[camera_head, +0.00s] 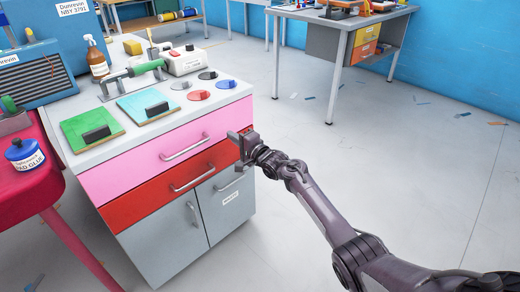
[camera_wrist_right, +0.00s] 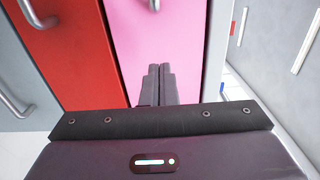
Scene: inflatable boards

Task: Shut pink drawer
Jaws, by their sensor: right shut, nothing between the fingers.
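The pink drawer (camera_head: 135,176) is the top drawer of a grey cabinet, with a silver bar handle (camera_head: 185,148). Its front looks flush, or nearly so, with the red drawer (camera_head: 150,201) below it. My right gripper (camera_head: 236,137) is shut and empty at the right end of the pink front, right of the handle. In the right wrist view the shut fingertips (camera_wrist_right: 160,70) point at the pink front (camera_wrist_right: 155,35); whether they touch it I cannot tell. My left gripper is not in view.
Grey cabinet doors (camera_head: 195,218) sit below the red drawer. The cabinet top holds a green board (camera_head: 75,135), a teal board (camera_head: 135,107), a brown bottle (camera_head: 97,62) and several discs. A red table (camera_head: 20,200) stands left. The floor at right is open.

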